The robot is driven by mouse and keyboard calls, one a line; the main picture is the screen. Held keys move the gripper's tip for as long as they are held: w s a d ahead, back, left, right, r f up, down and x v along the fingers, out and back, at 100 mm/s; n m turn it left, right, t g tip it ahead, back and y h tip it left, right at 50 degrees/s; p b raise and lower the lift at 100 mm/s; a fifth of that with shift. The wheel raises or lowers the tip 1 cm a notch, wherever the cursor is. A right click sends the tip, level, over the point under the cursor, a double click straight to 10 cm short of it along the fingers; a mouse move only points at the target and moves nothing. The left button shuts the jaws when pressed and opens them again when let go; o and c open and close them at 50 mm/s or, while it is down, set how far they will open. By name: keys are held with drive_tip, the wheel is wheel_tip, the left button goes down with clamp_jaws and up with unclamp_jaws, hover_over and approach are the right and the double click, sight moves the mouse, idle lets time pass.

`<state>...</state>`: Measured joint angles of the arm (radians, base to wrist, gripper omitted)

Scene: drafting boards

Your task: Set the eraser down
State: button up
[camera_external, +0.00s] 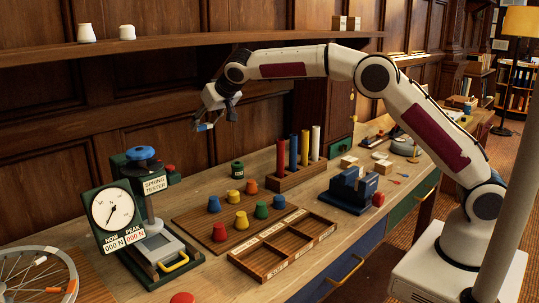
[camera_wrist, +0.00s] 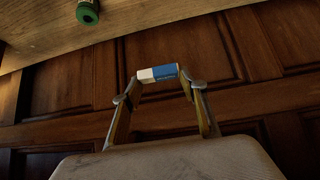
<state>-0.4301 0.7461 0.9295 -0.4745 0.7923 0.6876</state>
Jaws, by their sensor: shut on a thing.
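The eraser (camera_wrist: 158,73) is a small block, white at one end and blue at the other, held across the fingertips in the wrist view. My gripper (camera_wrist: 160,84) is shut on it. In the external view my gripper (camera_external: 212,120) is raised in the air near the wood-panelled wall, above and behind the bench. The eraser (camera_external: 204,127) shows there as a small white and blue piece below the wrist. It touches nothing but the fingers.
The bench (camera_external: 215,262) holds a spring tester (camera_external: 150,215), a board with several coloured pegs (camera_external: 240,219), an empty compartment tray (camera_external: 283,247), a rack of coloured cylinders (camera_external: 297,170) and a blue vise-like block (camera_external: 350,190).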

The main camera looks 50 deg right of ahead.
drive_tip(key=w+a+f, duration=0.1)
drive_tip(key=a+f, duration=0.2)
drive_tip(key=f, duration=0.9)
drive_tip(key=shift+a, duration=0.2)
idle(0.3)
drive_tip(key=shift+f, duration=0.2)
drive_tip(key=shift+f, duration=3)
drive_tip(key=shift+f, duration=1.9)
drive_tip(key=shift+f, duration=0.15)
drive_tip(key=o, duration=1)
drive_tip(key=shift+c, duration=0.2)
